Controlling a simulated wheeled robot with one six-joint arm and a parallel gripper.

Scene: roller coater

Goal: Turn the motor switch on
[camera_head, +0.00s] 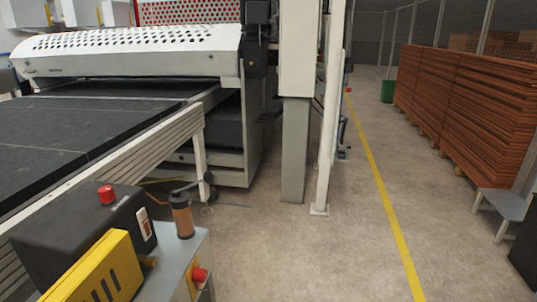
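A black control box (75,228) stands at the lower left, on or beside a grey cabinet. A red push button (106,195) is on its top. A pale switch plate with a small red part (145,224) is on its right face. It may be the motor switch; its position is too small to tell. A red knob (200,274) sits on the cabinet's right side, by a yellow plate. My gripper is not in view.
A yellow slotted housing (98,272) stands before the black box. A crank handle (181,208) rises right of it. The dark conveyor (75,125) and white coater hood (130,50) lie behind. Open floor (310,255) is to the right, with stacked boards (475,100) beyond the yellow line.

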